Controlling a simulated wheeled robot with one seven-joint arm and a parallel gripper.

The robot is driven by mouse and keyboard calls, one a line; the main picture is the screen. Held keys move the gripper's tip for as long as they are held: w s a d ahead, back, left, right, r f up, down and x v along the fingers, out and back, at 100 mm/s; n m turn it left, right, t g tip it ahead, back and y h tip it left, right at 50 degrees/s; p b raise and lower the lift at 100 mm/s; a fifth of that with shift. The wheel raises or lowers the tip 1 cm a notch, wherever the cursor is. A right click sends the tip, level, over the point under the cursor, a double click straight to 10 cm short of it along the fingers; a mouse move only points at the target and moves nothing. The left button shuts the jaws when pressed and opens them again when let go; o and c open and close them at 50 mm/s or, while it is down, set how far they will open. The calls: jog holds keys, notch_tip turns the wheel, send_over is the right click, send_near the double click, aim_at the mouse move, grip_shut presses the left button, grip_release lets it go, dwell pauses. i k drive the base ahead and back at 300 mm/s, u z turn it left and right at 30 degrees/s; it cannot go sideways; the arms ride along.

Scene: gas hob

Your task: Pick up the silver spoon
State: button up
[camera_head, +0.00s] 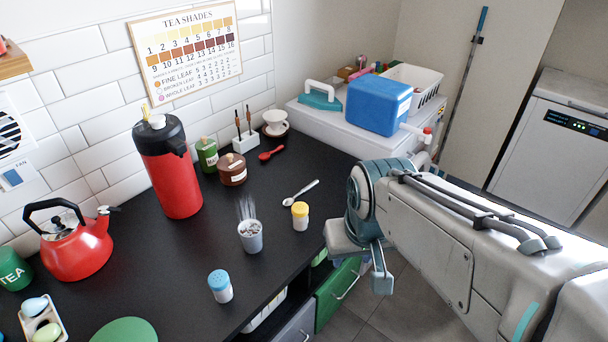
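The silver spoon (301,193) lies flat on the black counter (190,270), its bowl toward the lower left and its handle toward the upper right. It sits just behind a small white shaker with a yellow lid (300,215), apart from it. My gripper (378,272) is to the right of the spoon, beyond the counter's front edge. It points downward and looks empty. My arm hides part of it, and its finger gap cannot be made out.
A steaming grey cup (250,236), a blue-lidded shaker (220,286) and a red spoon (271,154) are nearby. A red flask (168,170) and kettle (76,243) stand left. A blue box (378,104) sits on a white surface behind. The counter immediately left of the spoon is clear.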

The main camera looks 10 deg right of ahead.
aim_at(287, 203)
jog(key=u, duration=0.05)
jog(key=k, duration=1.15)
jog(key=z, duration=0.85)
jog(key=i, duration=1.55)
jog(key=u, duration=0.9)
jog(key=i, duration=0.6)
jog(key=u, duration=0.65)
